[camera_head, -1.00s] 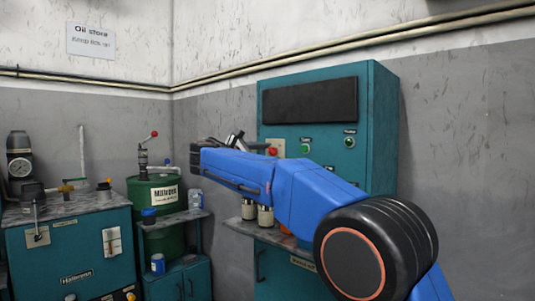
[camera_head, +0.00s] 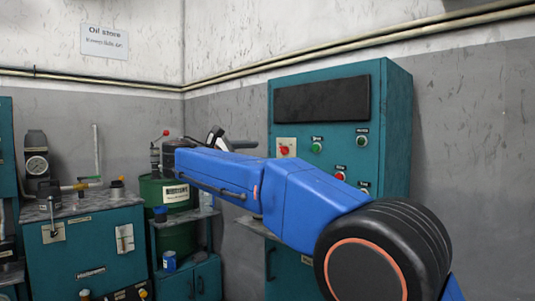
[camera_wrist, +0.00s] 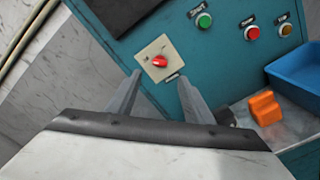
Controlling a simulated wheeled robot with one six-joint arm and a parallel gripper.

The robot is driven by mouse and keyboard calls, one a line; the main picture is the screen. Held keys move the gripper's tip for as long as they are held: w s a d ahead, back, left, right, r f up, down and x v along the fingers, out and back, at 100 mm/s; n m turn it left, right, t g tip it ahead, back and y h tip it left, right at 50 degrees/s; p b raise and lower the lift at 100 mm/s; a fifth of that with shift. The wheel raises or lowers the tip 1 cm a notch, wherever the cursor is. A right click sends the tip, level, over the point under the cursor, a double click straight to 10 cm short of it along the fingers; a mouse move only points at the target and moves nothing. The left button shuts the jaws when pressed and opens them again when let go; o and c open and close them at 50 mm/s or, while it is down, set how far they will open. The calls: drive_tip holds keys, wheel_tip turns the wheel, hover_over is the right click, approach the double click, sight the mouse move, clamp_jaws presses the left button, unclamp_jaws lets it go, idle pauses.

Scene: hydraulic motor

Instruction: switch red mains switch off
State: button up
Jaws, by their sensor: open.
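The red mains switch (camera_head: 284,150) is a red knob on a pale square plate at the left of the teal cabinet's front. In the wrist view the red knob (camera_wrist: 159,61) sits on its cream plate, tilted in the picture, just beyond and between the fingertips. My gripper (camera_wrist: 158,80) is open, with its two grey fingers pointing at the panel and nothing between them. In the head view my blue arm reaches left across the cabinet, and the gripper is partly hidden behind the wrist. Contact with the knob cannot be seen.
Green button (camera_wrist: 204,20), red button (camera_wrist: 252,32) and another button (camera_wrist: 286,29) lie right of the switch. A blue bin (camera_wrist: 297,75) and an orange block (camera_wrist: 265,108) rest on the bench. A green oil drum (camera_head: 164,192) stands left of my arm.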

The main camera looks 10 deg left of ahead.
drive_tip(key=v, duration=0.6)
drive_tip(key=shift+s+a, duration=0.2)
drive_tip(key=shift+s, duration=0.05)
